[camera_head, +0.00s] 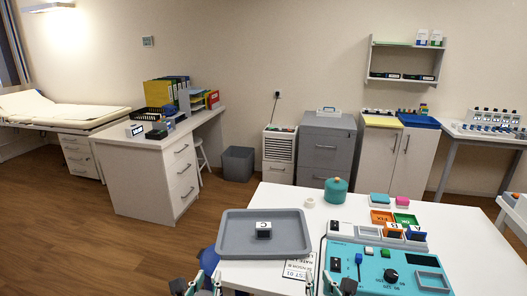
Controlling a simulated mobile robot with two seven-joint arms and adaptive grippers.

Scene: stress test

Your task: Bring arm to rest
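My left gripper (197,286) is at the bottom edge, at the near left of the white table. Its fingertips look apart, with nothing seen between them. My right gripper (328,286) is at the bottom edge in front of the teal panel, its fingertips also apart and seemingly empty. Both grippers are cut off by the frame, so most of the arms is hidden. A grey tray (236,243) lies on the table just beyond the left gripper. A dark block with a white top marked C (264,230) stands in the tray.
The white table (462,240) carries a teal control panel (405,262) with a knob and switches, a printed card (297,265), a teal round pot (336,190), a white ring (310,202) and small coloured trays (381,217). A desk (150,180) and cabinets stand behind.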

